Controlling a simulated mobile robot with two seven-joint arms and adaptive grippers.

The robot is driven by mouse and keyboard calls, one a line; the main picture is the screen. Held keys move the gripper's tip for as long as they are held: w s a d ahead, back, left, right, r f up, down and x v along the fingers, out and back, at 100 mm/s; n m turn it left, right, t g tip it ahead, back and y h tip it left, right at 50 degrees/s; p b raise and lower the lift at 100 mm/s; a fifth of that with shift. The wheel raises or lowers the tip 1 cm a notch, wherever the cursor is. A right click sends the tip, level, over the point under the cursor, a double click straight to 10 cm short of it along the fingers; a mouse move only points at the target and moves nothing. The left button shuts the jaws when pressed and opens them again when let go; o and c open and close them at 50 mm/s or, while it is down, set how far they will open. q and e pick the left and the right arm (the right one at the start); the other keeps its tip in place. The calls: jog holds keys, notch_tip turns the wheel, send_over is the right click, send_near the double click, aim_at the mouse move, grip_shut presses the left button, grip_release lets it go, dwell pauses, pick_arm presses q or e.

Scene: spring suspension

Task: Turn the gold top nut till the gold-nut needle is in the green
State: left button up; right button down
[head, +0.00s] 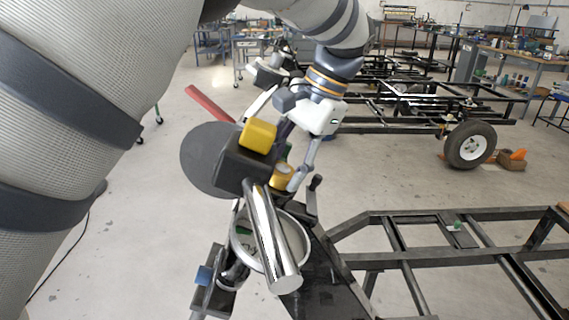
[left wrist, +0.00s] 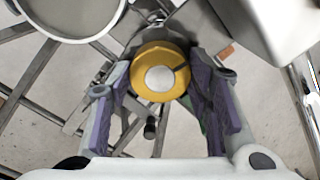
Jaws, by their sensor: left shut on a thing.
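The gold top nut (head: 283,176) sits near the middle of the head view, partly hidden behind a dark block and my gripper. In the left wrist view the nut (left wrist: 150,60) is a gold ring around a pale round centre, with a dark line on its right side. My left gripper (head: 292,172) comes down from above. In the left wrist view its two purple-padded fingers (left wrist: 160,90) stand on either side of the nut, shut on it. I cannot make out the gold-nut needle or its green band in either view. My right gripper does not show.
A dark block with a yellow knob (head: 258,136) and a chrome cylinder (head: 272,235) stands in front of the nut. A grey disc (head: 208,158), a red bar (head: 208,102) and a pale round dish (head: 240,255) are close by. A black frame (head: 400,255) lies right.

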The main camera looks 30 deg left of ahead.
pick_arm(q)
jog(key=shift+n, duration=0.9)
jog(key=o, duration=1.1)
jog(key=shift+o, duration=0.2)
jog(key=v, duration=0.7)
jog(key=shift+d+r, duration=0.15)
jog(key=shift+w, duration=0.1)
